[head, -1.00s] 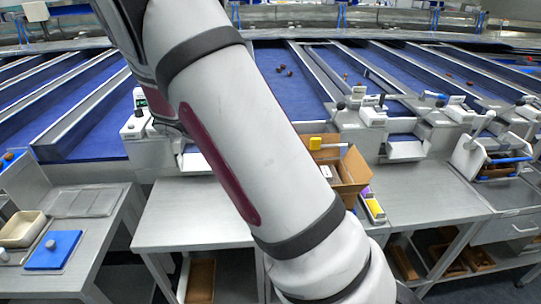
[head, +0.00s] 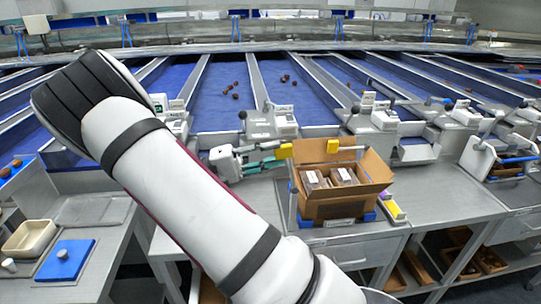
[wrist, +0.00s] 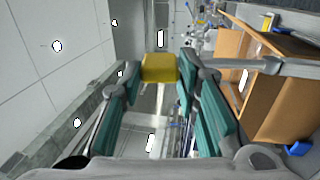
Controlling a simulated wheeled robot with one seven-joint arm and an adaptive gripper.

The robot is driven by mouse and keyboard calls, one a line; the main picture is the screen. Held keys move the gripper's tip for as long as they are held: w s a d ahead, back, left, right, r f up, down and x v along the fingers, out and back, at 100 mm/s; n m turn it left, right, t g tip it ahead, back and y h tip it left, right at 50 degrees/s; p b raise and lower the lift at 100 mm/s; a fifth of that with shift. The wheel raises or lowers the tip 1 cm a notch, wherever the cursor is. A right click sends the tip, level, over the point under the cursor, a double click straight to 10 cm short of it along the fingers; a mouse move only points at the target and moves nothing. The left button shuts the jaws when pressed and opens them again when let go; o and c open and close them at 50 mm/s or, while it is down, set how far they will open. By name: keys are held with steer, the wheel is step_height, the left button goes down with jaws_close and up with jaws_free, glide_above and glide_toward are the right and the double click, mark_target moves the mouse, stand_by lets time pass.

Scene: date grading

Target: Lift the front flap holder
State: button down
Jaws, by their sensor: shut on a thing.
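The front flap holder shows as a yellow block (head: 284,151) at the left of an open cardboard box (head: 346,207), in the head view. My gripper (head: 279,160) has teal fingers and reaches the block from the left. In the wrist view the yellow block (wrist: 160,67) sits between the fingertips of my gripper (wrist: 160,80), which is shut on it. An upright metal post (head: 292,200) stands below the block beside the box. A second yellow block (head: 332,146) on a grey bar is at the box's far side. How the holder meets the flap is hidden.
The box holds brown packs (head: 343,176) and stands on a steel table (head: 430,203) with blue corner pieces. Yellow and purple items (head: 395,209) lie to its right. Sorting machines (head: 270,122) line the back. A blue board (head: 64,260) lies at the left.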

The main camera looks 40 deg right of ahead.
stand_by(0.3)
steer(key=c, duration=1.2)
jaws_free()
steer(key=shift+w+a, duration=0.1)
steer(key=shift+a, duration=0.05)
steer(key=v, duration=1.2)
